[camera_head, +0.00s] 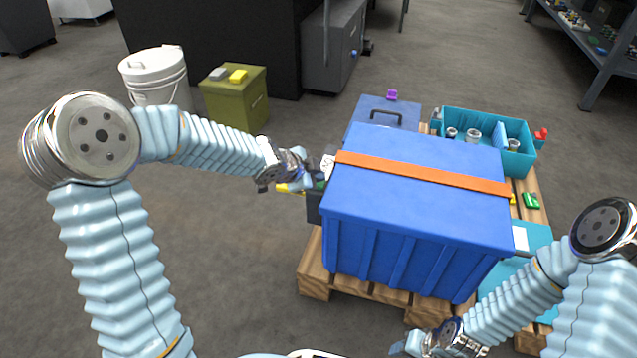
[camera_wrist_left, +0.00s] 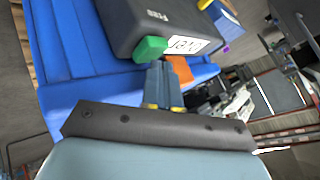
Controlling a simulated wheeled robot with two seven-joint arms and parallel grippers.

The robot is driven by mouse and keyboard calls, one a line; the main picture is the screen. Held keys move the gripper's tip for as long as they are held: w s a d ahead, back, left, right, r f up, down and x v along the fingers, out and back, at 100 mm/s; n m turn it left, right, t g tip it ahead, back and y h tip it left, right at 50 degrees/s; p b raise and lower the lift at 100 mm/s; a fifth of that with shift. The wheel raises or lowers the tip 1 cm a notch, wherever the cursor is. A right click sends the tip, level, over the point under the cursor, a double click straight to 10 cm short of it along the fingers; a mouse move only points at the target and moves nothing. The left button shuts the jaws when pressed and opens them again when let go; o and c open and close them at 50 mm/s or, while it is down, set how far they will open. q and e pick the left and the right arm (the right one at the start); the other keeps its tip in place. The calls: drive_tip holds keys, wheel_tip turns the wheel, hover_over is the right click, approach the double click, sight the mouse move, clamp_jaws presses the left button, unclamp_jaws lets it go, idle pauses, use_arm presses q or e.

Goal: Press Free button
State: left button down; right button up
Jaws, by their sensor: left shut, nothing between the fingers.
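A dark grey control box (camera_wrist_left: 150,22) is in the left wrist view, with raised lettering that seems to read "Free" and a white label with dark letters. A green button (camera_wrist_left: 150,48) sits on its near edge. My left gripper (camera_wrist_left: 163,68) is shut and empty, its fingertips right beside the green button; I cannot tell whether they touch. In the head view my left gripper (camera_head: 303,180) is at the box (camera_head: 314,208), left of the blue crate, hiding much of it. My right gripper (camera_head: 404,347) is low at the bottom edge, its fingers unclear.
A large blue crate (camera_head: 420,225) with an orange strap (camera_head: 425,172) stands on a wooden pallet (camera_head: 312,275). A blue toolbox (camera_head: 360,108) and a teal bin (camera_head: 515,160) are behind it. A white bucket (camera_head: 155,75) and an olive box (camera_head: 237,102) stand back left. The left floor is clear.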

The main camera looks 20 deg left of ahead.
use_arm(q)
drive_tip(key=shift+f+b, duration=0.3)
drive_tip(key=shift+f, duration=0.1)
idle(0.5)
drive_tip(key=shift+r+p, duration=0.95)
wheel_tip(320, 180, up, 5)
drive_tip(key=p, duration=0.5)
idle(0.5)
